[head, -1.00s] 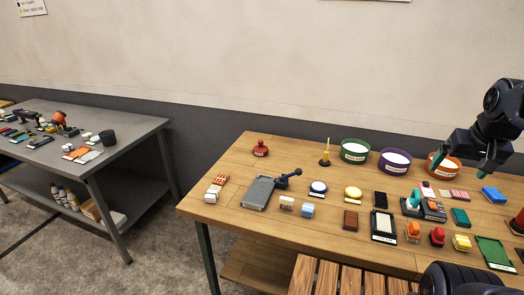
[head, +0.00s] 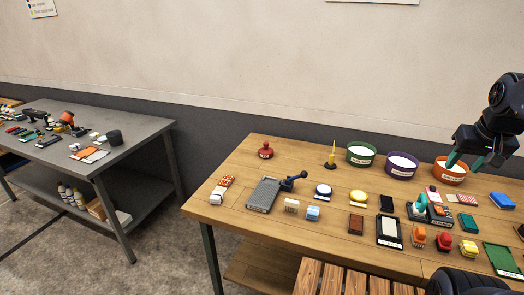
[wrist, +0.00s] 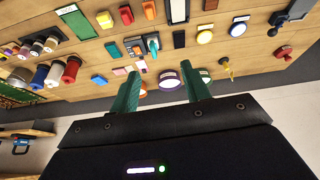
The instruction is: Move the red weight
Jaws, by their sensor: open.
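The red weight (head: 265,151) is a small squat red piece with a knob on top. It stands upright near the back left edge of the wooden table (head: 232,184). In the wrist view, which looks upside down, the red weight (wrist: 283,51) shows small at the right edge. My gripper (head: 465,161) is at the far right, above the table's back edge by the orange bowl, well away from the weight. Its green fingers are apart with nothing between them, as the wrist view also shows (wrist: 160,88).
Green (head: 361,155), purple (head: 402,166) and orange (head: 452,173) bowls line the back edge. A yellow spike on a dark base (head: 332,156) stands between weight and bowls. Wood around the weight is clear.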

